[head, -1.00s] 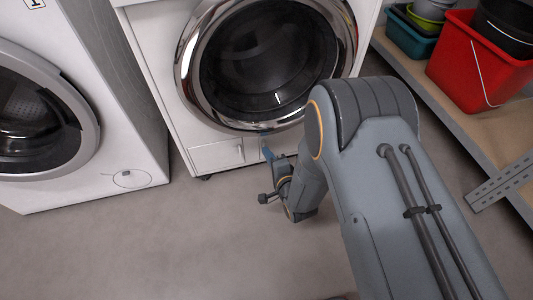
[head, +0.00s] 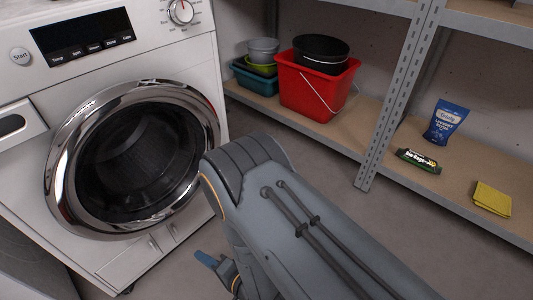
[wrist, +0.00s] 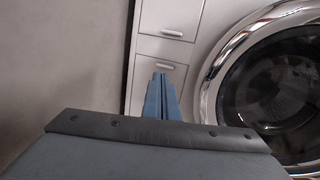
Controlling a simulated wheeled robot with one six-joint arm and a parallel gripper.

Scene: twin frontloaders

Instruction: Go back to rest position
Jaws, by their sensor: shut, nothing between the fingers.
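My gripper (head: 207,260) shows low in the head view, partly hidden behind my own arm. In the wrist view its blue fingers (wrist: 162,98) are together, with nothing held between them. In the head view it is in front of the lower right of a white washing machine (head: 70,85), apart from it as far as I can tell. The machine's round chrome-rimmed door (head: 135,160) is shut. In the wrist view the door (wrist: 285,90) is at the right and two small panels with handles (wrist: 172,33) are ahead of the fingers.
A metal shelf (head: 410,95) stands at the right. Its lower board holds a red bucket (head: 315,98), teal and green tubs, a blue pouch (head: 445,122), a dark green packet (head: 418,160) and a yellow cloth (head: 492,198). Grey floor (head: 330,180) lies between machine and shelf.

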